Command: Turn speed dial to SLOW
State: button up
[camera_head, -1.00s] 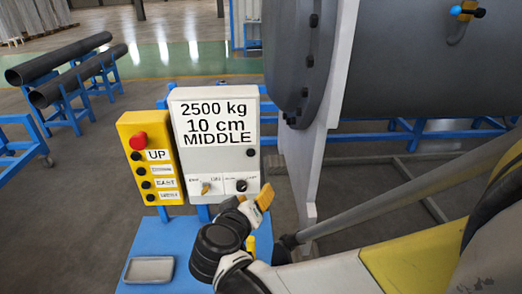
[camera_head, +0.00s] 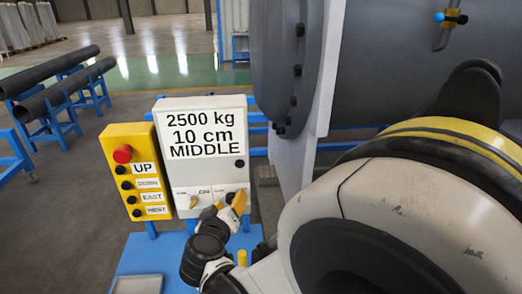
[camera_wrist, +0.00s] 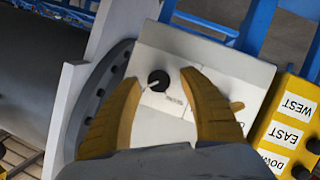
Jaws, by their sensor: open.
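The control box (camera_head: 205,165) is white with a label reading "2500 kg 10 cm MIDDLE". A round black dial (camera_wrist: 158,81) with a light pointer line is on its face; the small print beside it is too blurred to read. My gripper (camera_head: 229,203) is in front of the lower right of the box and largely hides the dial in the head view. In the wrist view my gripper (camera_wrist: 160,82) has its yellow fingers spread, with the dial between the tips. I cannot tell how far the tips are from the panel.
A small orange-yellow knob (camera_head: 193,202) is left of the dial. A yellow button box (camera_head: 138,170) with a red button stands left of the control box. A blue stand with a grey tray (camera_head: 138,285) is below. The grey flanged shell (camera_head: 375,60) is at right.

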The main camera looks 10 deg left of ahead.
jog(key=shift+w+f, duration=0.1)
jog(key=shift+w, duration=0.3)
grip_shut()
